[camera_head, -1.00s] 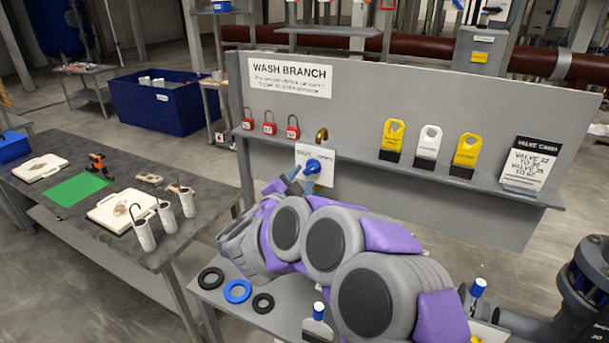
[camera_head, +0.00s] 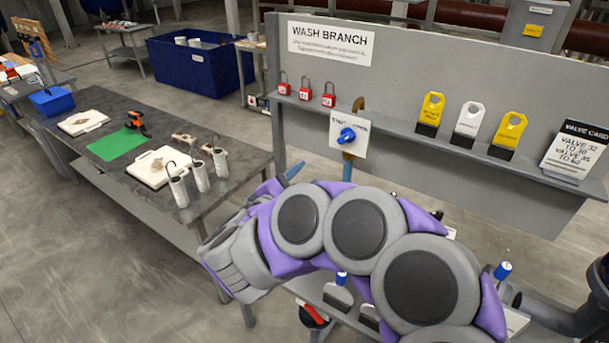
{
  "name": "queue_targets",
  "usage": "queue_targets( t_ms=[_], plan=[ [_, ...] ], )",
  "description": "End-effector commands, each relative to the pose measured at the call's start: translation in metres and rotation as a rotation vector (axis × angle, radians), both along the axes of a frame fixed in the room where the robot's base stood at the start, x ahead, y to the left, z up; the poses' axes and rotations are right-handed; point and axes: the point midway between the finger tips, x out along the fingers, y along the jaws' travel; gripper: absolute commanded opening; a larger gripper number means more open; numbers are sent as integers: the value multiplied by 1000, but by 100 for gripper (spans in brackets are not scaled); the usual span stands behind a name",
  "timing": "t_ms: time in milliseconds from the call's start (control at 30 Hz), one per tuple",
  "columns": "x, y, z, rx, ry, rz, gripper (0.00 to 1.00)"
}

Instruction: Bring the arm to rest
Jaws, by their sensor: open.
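My arm (camera_head: 357,227) is bent across the lower middle, its grey and purple links reaching left in front of the wash branch panel. Little of my gripper (camera_head: 293,171) shows: a blue tip sticks out above the arm, and the rest is hidden behind my links. It is open, and I see nothing held in it. The blue valve knob (camera_head: 347,135) on its white plate (camera_head: 346,149) is to the right of the tip and appears apart from it.
The panel's ledge (camera_head: 396,128) carries red padlocks (camera_head: 304,95), yellow and white tags (camera_head: 468,119) and a valve card (camera_head: 575,152). A dark table (camera_head: 115,175) with white canisters (camera_head: 200,177) stands left. A low shelf with parts is under my arm. Floor at lower left is clear.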

Motion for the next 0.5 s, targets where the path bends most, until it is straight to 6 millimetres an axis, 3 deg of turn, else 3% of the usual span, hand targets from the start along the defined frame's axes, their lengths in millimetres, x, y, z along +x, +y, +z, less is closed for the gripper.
queue_targets(
  t_ms=[333, 500],
  plan=[
    [2, 1, 0, 7, 1, 12, 45],
    [18, 14, 8, 68, 11, 138, 45]
  ],
)
